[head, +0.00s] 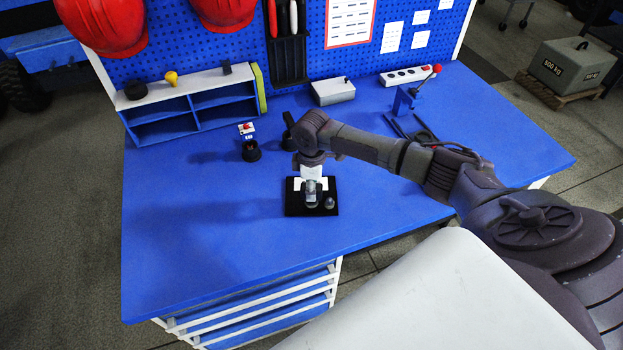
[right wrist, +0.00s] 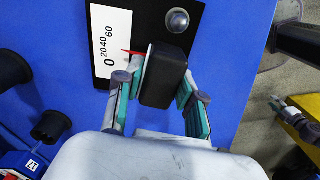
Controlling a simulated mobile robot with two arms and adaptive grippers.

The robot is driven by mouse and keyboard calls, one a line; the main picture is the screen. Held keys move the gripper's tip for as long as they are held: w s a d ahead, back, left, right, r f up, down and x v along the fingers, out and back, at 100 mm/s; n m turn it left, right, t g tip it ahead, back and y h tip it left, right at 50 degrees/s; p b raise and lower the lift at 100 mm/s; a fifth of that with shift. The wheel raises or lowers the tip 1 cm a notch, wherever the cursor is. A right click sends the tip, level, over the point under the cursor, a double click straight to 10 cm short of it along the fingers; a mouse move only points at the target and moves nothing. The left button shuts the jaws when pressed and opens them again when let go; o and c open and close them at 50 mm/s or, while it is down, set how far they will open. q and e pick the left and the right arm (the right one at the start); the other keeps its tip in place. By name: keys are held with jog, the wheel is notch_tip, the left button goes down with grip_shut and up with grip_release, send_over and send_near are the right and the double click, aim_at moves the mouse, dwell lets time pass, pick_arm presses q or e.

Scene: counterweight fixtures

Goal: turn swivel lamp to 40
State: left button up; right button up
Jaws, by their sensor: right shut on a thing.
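The swivel lamp's black block-shaped head (right wrist: 166,74) is in the right wrist view, over a black base plate (right wrist: 155,22). A red pointer (right wrist: 133,52) sticks out on its left, toward a white scale card (right wrist: 109,22) marked 0, 20, 40, 60. The pointer faces the lower part of the scale; I cannot tell the exact value. My right gripper (right wrist: 163,84) is shut on the head, one finger on each side. In the head view my right gripper (head: 312,178) is above the base plate (head: 292,208) and hides most of the lamp.
A silver dome (head: 329,203) sits on the plate beside the lamp. A black cup-shaped fixture (head: 251,151) stands to the left. A red-knobbed lever fixture (head: 405,101) and a grey box (head: 333,92) are farther back. The blue table is clear at left and front.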

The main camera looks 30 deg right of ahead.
jog(key=shift+s+a+m, duration=0.1)
jog(key=shift+m, duration=0.2)
pick_arm(q)
jog(key=shift+r, duration=0.55)
pick_arm(e)
jog(key=shift+f, duration=0.1)
jog(key=o, duration=1.1)
pick_arm(q)
jog(key=shift+a, duration=0.1)
pick_arm(e)
jog(key=shift+r, duration=0.55)
notch_tip(320, 180, up, 11)
